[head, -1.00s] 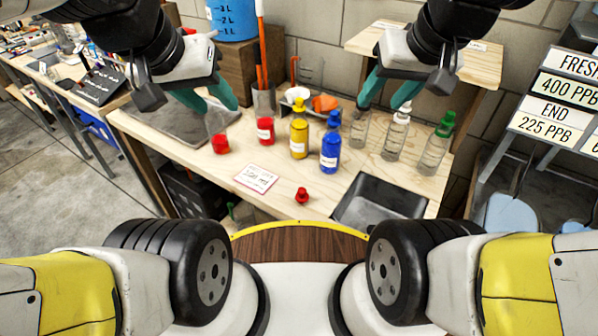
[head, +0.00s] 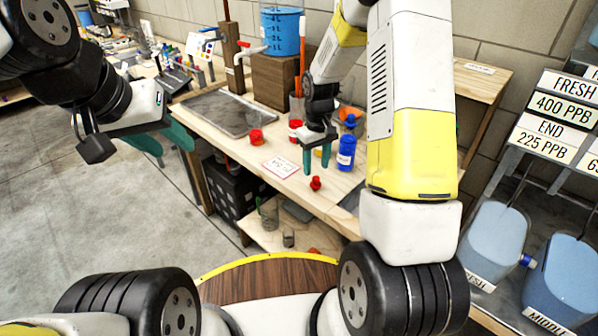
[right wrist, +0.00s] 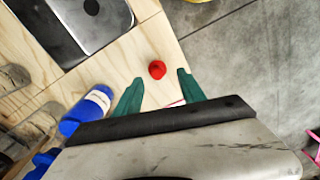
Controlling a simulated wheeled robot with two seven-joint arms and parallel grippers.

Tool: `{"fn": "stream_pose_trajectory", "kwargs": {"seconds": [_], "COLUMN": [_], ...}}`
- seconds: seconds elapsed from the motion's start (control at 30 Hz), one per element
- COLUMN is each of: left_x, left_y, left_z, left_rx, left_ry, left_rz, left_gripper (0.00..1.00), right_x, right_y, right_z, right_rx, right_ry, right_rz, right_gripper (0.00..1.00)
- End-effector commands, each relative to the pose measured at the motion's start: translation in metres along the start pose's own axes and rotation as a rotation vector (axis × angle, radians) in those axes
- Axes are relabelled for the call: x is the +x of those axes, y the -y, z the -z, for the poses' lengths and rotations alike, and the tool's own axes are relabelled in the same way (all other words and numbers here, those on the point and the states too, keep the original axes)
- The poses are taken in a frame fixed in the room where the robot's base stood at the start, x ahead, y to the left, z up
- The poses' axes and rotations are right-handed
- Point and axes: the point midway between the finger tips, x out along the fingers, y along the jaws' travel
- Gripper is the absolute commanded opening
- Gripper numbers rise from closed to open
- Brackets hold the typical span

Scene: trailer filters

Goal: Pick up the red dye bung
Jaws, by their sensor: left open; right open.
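The small red dye bung (head: 316,183) stands on the wooden bench near its front edge. In the right wrist view the red bung (right wrist: 157,69) lies ahead of the open fingers, roughly between their lines and apart from them. My right gripper (head: 317,170) is open, green-fingered and empty, above the bench just behind the bung in the head view; it also shows in the right wrist view (right wrist: 160,88). My left gripper (head: 165,142) is open and empty, over the floor left of the bench.
A blue bottle (head: 346,152) stands right of my right gripper. A dark tray (right wrist: 75,25) lies near the bung. Blue bins (head: 495,240) stand at right.

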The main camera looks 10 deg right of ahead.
Motion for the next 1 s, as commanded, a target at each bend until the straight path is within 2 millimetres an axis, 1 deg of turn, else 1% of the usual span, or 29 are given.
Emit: {"fn": "stream_pose_trajectory", "kwargs": {"seconds": [0.27,0.5,0.6,0.7,0.87,0.9,0.97,1.0], "left_x": [0.000,0.000,0.000,0.000,0.000,0.000,0.000,0.000], "left_y": [0.000,0.000,0.000,0.000,0.000,0.000,0.000,0.000], "left_z": [0.000,0.000,0.000,0.000,0.000,0.000,0.000,0.000], "left_rx": [0.000,0.000,0.000,0.000,0.000,0.000,0.000,0.000], "left_ry": [0.000,0.000,0.000,0.000,0.000,0.000,0.000,0.000], "left_rz": [0.000,0.000,0.000,0.000,0.000,0.000,0.000,0.000], "left_gripper": [0.42,0.42,0.42,0.42,0.42,0.42,0.42,0.42], "right_x": [0.030,0.065,0.075,0.079,0.079,0.079,0.079,0.078], "right_y": [-0.002,-0.008,-0.008,-0.008,-0.008,-0.008,-0.008,-0.008], "right_z": [0.001,0.005,0.006,0.006,0.006,0.006,0.006,0.006], "right_rx": [-0.002,-0.002,-0.001,-0.001,-0.001,-0.001,-0.001,-0.001], "right_ry": [0.005,0.005,0.003,0.002,0.002,0.002,0.002,0.002], "right_rz": [0.001,0.001,0.001,0.000,0.000,0.000,0.000,0.000], "right_gripper": [0.47,0.47,0.47,0.47,0.47,0.45,0.33,0.26]}}
